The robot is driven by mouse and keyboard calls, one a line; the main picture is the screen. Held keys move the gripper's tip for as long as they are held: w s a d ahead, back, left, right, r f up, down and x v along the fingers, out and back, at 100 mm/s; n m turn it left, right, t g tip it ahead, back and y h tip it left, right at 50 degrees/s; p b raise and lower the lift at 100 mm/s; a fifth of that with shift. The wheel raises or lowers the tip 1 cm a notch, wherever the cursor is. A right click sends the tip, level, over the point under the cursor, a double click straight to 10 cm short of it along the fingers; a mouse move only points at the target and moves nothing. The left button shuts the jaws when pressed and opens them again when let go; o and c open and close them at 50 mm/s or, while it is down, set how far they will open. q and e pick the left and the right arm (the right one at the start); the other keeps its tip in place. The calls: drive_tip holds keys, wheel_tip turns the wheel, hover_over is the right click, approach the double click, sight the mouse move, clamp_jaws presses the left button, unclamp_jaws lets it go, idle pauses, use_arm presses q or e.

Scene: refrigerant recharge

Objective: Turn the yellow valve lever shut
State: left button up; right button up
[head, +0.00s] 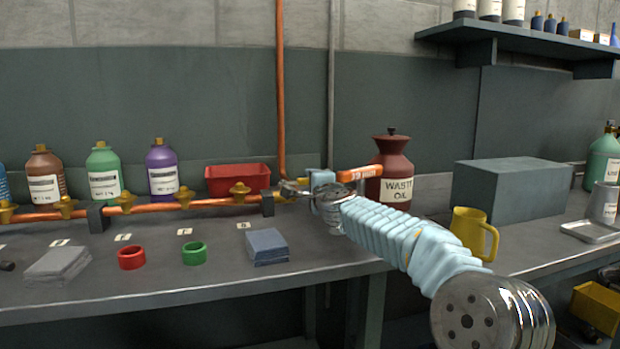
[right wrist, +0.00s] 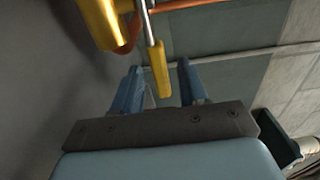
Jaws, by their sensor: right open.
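The yellow valve lever (right wrist: 159,72) shows in the right wrist view as a yellow grip on a thin metal stem. It lies between the two blue fingers of my right gripper (right wrist: 158,80), with a visible gap on each side. The gripper is open. A golden-yellow valve body (right wrist: 100,22) sits at the top left of that view. In the head view my right arm reaches in to the orange pipe (head: 155,208) near the vertical pipe. There my wrist hides most of the lever and the gripper. My left gripper is not in view.
Several brass valves (head: 240,190) sit along the pipe. A red bin (head: 238,179) stands behind it, and a waste oil jar (head: 393,170) stands behind my wrist. A yellow mug (head: 474,234) is close to my forearm. The bench front near the green ring (head: 194,254) has free room.

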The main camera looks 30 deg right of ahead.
drive_tip(key=shift+x, duration=0.95)
clamp_jaws()
